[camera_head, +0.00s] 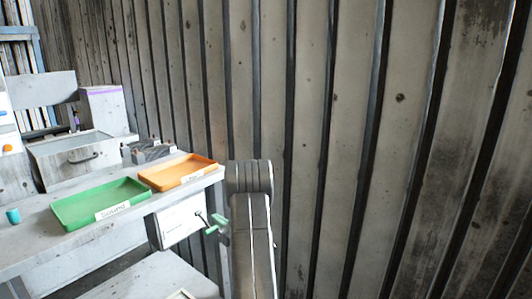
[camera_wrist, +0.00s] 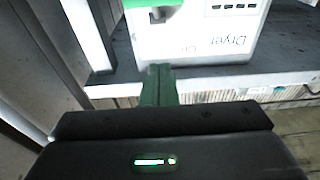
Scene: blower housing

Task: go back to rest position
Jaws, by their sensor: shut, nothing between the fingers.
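My gripper (camera_head: 214,224) shows as small green fingers beside the grey arm in the head view, near the right side of a white box (camera_head: 180,222) below the bench top. In the wrist view its green fingers (camera_wrist: 159,72) are together with nothing between them. They point towards a white box marked "Dryer" (camera_wrist: 230,42), its lettering upside down. A gap between the fingertips and that box cannot be judged. A green part (camera_wrist: 143,4) shows at the top edge of the wrist view.
A green tray (camera_head: 72,215) and an orange tray (camera_head: 180,181) stand on the grey bench (camera_head: 40,248). A grey box with a handle (camera_head: 75,172) and a teal cylinder (camera_head: 13,216) are at left. A slatted wall (camera_head: 350,130) fills the right side behind my arm.

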